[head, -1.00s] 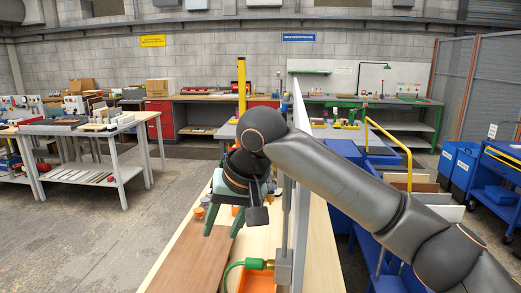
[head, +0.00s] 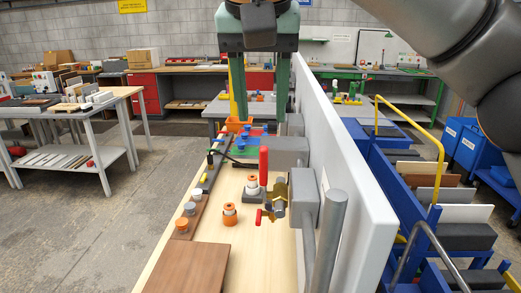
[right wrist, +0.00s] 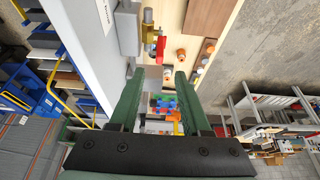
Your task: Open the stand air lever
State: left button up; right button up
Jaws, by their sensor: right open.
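A brass valve (head: 281,194) sits on a grey block on the bench side of the white panel. An upright red lever (head: 264,165) stands at the valve, with a smaller red handle (head: 263,216) below it. In the right wrist view, the brass valve (right wrist: 148,32) and red lever (right wrist: 160,49) are beyond the fingers, left of centre. My right gripper (head: 261,115) hangs above and beyond the valve, with its green fingers apart and nothing between them. It does not touch the lever. My left gripper is not in view.
The white panel (head: 345,150) runs along the bench's right side, with a grey post (head: 328,240) in front of the valve. Orange-topped pieces (head: 229,213) and a brown board (head: 188,268) are on the bench. Blue bins stand right of the panel.

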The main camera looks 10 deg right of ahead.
aim_at(263, 151)
jog(key=x, duration=1.2)
jog(key=shift+s+f, duration=0.1)
jog(key=shift+f, duration=0.05)
jog(key=shift+c, duration=0.2)
grip_shut()
dwell(0.8)
